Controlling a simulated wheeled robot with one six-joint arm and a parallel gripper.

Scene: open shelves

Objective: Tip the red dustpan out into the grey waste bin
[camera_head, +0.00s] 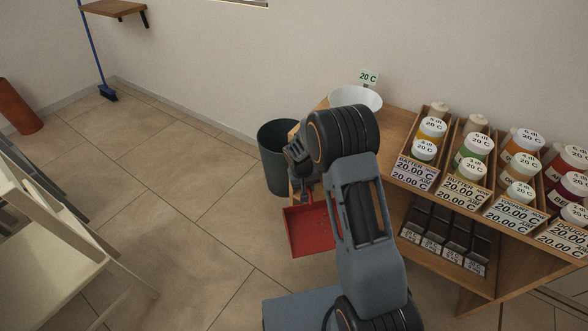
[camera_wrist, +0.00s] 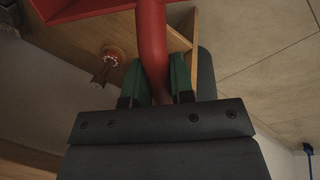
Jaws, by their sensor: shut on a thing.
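The red dustpan (camera_head: 308,232) hangs below my gripper (camera_head: 306,188) in the head view, in front of the wooden shelf unit. Its pan looks roughly level, and I cannot tell clearly what lies in it. In the wrist view my gripper (camera_wrist: 156,80) is shut on the dustpan's red handle (camera_wrist: 151,35), with a green finger on each side. The grey waste bin (camera_head: 275,170) stands on the floor just left of the shelf unit, behind and left of the dustpan. My wrist hides part of its right side, and its inside looks dark.
The wooden shelf unit (camera_head: 400,125) carries a white bowl (camera_head: 355,97) and crates of labelled jars (camera_head: 472,147) close to my arm's right. A cream chair (camera_head: 50,225) stands at the left. A blue broom (camera_head: 107,92) leans by the back wall. The middle floor is clear.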

